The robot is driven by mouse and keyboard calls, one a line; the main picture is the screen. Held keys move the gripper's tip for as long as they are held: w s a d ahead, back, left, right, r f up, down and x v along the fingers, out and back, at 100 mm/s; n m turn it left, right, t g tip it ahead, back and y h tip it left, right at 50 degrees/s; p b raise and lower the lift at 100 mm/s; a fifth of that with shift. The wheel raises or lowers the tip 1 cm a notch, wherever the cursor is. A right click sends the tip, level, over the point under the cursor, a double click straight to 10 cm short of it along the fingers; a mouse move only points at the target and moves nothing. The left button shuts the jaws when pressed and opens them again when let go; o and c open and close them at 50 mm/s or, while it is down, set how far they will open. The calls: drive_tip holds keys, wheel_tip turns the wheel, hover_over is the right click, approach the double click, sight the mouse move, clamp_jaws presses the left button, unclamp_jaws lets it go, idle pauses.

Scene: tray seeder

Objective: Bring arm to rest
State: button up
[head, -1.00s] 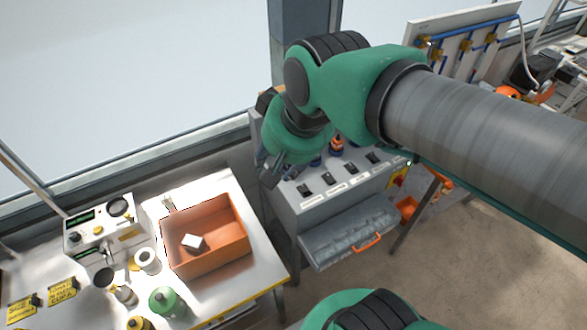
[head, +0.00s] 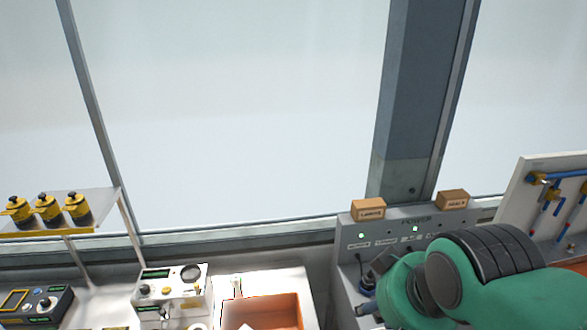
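My green arm reaches in from the right side of the head view, in front of the grey power panel (head: 345,243). Its wrist end is low in the picture near the panel's left part. My gripper's fingers are not clearly visible; that end is cut off by the lower edge or hidden by the arm.
An orange bin (head: 262,312) with a white object (head: 246,327) stands on the bench left of the panel. A white instrument (head: 172,290) is beside it. Yellow canisters (head: 48,208) stand on a shelf at left. Two small boxes (head: 368,209) (head: 453,200) sit on the panel. A pipe board (head: 540,200) is at right.

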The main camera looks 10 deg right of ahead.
wheel_tip(320, 180, down, 2)
drive_tip(key=shift+f+b, duration=0.2)
drive_tip(key=shift+b, duration=0.6)
